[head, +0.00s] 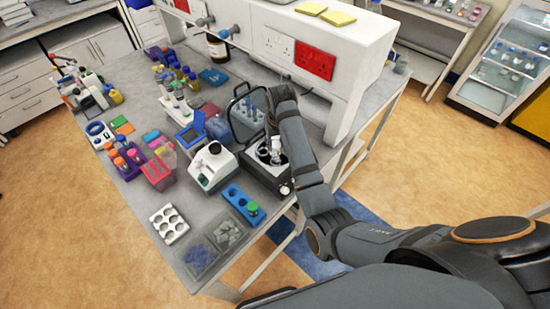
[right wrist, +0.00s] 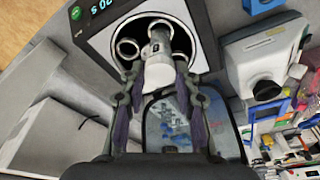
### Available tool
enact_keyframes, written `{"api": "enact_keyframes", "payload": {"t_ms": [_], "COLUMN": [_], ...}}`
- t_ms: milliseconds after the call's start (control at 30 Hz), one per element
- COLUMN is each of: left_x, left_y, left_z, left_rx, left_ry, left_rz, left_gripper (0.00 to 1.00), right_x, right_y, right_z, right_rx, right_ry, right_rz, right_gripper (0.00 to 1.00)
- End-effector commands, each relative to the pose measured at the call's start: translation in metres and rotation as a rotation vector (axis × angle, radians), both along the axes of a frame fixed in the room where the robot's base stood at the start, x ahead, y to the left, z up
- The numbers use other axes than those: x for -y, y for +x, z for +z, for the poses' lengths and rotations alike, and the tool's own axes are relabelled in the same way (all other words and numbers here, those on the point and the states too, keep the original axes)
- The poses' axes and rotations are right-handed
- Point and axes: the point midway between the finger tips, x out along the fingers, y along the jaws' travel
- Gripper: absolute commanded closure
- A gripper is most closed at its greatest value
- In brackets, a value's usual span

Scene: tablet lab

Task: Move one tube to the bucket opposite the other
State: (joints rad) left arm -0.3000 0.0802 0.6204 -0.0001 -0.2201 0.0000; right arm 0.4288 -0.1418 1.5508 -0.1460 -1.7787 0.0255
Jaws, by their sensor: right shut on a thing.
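The centrifuge (head: 262,178) stands at the table's right edge with its lid (head: 240,128) raised. In the right wrist view its round bowl (right wrist: 181,36) is open, and a ring-shaped bucket (right wrist: 127,48) shows on the left side. My right gripper (right wrist: 157,88) is shut on a whitish tube (right wrist: 160,70), with one finger on each side. The tube's far end is over or in the bowl; I cannot tell how deep. The gripper hides part of the bowl. In the head view my right gripper (head: 275,140) is small and over the bowl. The other tube is not clearly visible. My left gripper is not in view.
A white instrument (head: 211,166) stands close left of the centrifuge. A blue rack (head: 243,205) with a green-capped tube is in front. The white bench housing (head: 345,50) rises behind. Racks and bottles crowd the left side; bare tabletop (head: 150,200) shows at the front left.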

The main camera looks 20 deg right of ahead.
Motion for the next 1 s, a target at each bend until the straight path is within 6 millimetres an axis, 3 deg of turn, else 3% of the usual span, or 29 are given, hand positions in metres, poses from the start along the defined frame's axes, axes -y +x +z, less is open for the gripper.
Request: {"api": "enact_keyframes", "payload": {"t_ms": [1000], "left_x": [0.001], "left_y": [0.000], "left_z": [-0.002], "left_rx": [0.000], "left_ry": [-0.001], "left_rz": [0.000], "left_gripper": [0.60], "right_x": [0.000], "right_y": [0.000], "right_z": [-0.019], "right_rx": [-0.001], "right_ry": [0.000], "right_rz": [0.000], "right_gripper": [0.89]}}
